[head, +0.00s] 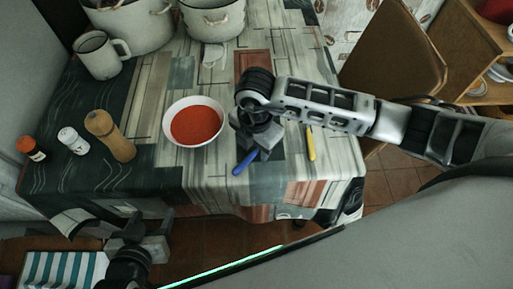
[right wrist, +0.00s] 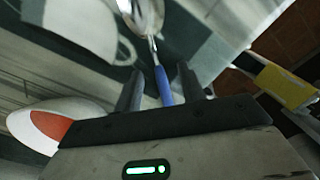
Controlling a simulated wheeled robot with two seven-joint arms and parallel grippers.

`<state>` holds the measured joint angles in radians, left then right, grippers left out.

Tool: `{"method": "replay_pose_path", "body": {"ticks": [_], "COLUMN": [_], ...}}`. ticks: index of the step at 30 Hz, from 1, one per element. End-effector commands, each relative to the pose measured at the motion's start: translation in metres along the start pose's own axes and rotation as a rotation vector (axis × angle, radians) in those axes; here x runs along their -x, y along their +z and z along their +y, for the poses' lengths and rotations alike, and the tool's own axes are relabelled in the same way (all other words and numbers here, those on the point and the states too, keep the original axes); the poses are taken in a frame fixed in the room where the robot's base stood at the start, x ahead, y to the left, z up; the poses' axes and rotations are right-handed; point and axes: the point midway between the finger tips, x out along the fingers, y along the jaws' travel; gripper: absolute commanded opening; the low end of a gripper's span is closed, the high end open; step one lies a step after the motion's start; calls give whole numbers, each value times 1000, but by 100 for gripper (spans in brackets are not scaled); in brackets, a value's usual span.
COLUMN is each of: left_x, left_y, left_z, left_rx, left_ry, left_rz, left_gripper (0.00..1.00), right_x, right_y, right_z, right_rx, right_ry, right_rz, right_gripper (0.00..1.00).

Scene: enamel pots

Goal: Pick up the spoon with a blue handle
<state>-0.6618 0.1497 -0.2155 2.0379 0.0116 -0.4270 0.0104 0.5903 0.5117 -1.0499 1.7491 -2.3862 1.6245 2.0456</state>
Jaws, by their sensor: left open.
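The spoon with a blue handle lies on the table; its blue handle (head: 244,162) shows below my right gripper (head: 257,146) in the head view, and the gripper hides the rest. In the right wrist view the blue handle (right wrist: 163,86) lies between the fingers of my right gripper (right wrist: 160,88), with the metal bowl of the spoon beyond. The fingers are apart, with gaps on both sides of the handle. My left gripper (head: 142,232) is open and empty, low by the table's front left edge.
A white bowl of red soup (head: 196,124) stands left of my right gripper. A yellow handle (head: 310,143) lies to its right. A chair (head: 395,55) stands right.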

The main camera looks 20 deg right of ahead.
Motion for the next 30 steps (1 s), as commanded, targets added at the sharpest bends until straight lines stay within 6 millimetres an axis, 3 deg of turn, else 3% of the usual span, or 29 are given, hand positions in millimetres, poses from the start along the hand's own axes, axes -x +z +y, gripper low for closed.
{"method": "replay_pose_path", "body": {"ticks": [2,3,7,20,26,30], "left_x": [0,0,0,-1,-4,-2], "left_y": [1,1,1,2,6,3], "left_z": [0,0,0,0,0,1], "left_rx": [0,0,1,6,6,7], "left_ry": [0,0,-1,-1,-1,0], "left_rz": [-2,-2,-4,-5,-7,-7], "left_gripper": [58,58,58,58,58,58], "right_x": [0,0,0,5,30,61], "right_y": [0,0,0,0,0,-14], "right_z": [0,0,0,1,1,-20], "right_rx": [0,0,0,0,2,6], "right_ry": [0,0,0,1,5,4], "right_rz": [0,0,1,1,0,2], "right_gripper": [40,34,0,0,0,0]}}
